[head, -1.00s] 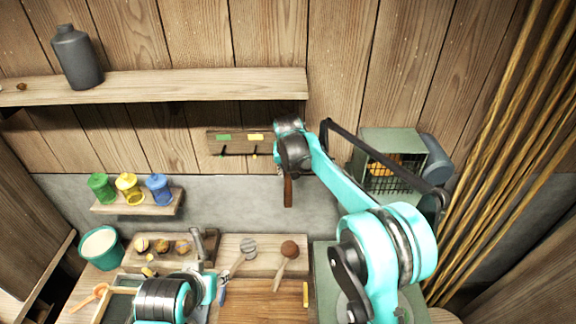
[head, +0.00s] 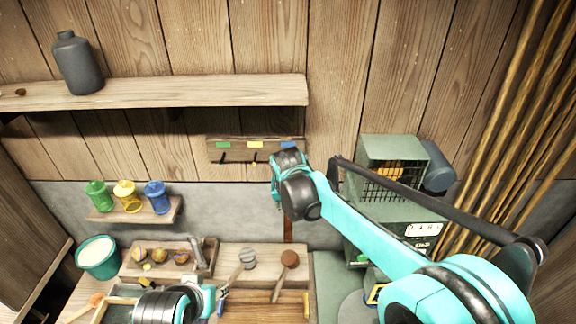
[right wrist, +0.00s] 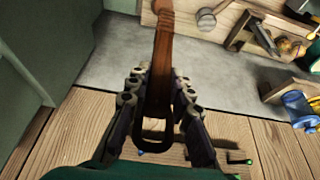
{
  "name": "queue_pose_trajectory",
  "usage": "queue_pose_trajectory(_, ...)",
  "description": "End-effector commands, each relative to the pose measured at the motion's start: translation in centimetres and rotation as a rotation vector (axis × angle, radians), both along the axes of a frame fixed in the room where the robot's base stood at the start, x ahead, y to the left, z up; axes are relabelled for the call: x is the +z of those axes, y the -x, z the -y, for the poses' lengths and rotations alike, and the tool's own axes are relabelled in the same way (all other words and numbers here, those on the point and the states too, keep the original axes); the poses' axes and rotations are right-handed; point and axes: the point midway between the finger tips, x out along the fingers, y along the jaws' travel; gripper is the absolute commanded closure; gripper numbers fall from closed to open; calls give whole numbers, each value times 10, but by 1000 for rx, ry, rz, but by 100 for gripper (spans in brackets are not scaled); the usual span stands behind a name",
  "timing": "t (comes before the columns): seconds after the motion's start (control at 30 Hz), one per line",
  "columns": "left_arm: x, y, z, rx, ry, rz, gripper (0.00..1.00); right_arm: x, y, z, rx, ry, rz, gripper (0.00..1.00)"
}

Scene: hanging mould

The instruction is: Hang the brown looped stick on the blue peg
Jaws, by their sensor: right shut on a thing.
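The brown looped stick (right wrist: 161,55) is gripped in my right gripper (right wrist: 156,98). In the head view, the lower part of the stick (head: 288,229) hangs below the gripper. The right gripper also shows in the head view (head: 279,190), just below the blue label (head: 289,144) on the peg rack. A small blue tip, apparently the blue peg (right wrist: 141,152), shows beside the loop's end; I cannot tell whether they touch. My left gripper (head: 211,299) is low at the table, its fingers unclear.
The wall rack (head: 239,155) also has green and yellow labels; the green peg (right wrist: 239,161) shows in the right wrist view. A green caged box (head: 392,200) stands to the right. Tools and a mallet (head: 289,260) lie on the table below. A shelf (head: 170,91) runs above.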

Motion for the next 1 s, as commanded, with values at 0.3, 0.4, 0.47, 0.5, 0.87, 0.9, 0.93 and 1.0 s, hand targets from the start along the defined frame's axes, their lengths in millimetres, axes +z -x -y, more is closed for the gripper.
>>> queue_pose_trajectory(0.3, 1, 0, 0, 0, 0, 0, 60, 0, -1, 0, 1, 0, 0, 100)
queue_pose_trajectory(0.4, 10, 0, 0, 0, 0, 0, 60, 4, -7, 1, 25, 0, -3, 100)
queue_pose_trajectory(0.47, 20, 0, 0, 0, 0, 0, 60, 8, -16, 1, 61, 0, -6, 100)
queue_pose_trajectory(0.5, 28, 0, 0, 0, 0, 0, 60, 10, -22, 1, 90, 0, -7, 100)
queue_pose_trajectory(0.87, 59, 0, 0, 0, 0, 0, 60, 8, -57, 3, 264, -1, -6, 100)
queue_pose_trajectory(0.9, 58, 0, 0, 0, 0, 0, 60, 7, -58, 3, 266, -1, -6, 100)
queue_pose_trajectory(0.93, 58, 0, 0, 0, 0, 0, 60, 6, -59, 3, 267, -1, -7, 100)
queue_pose_trajectory(1.0, 58, 0, 0, 0, 0, 0, 60, 6, -62, 3, 266, -1, -7, 100)
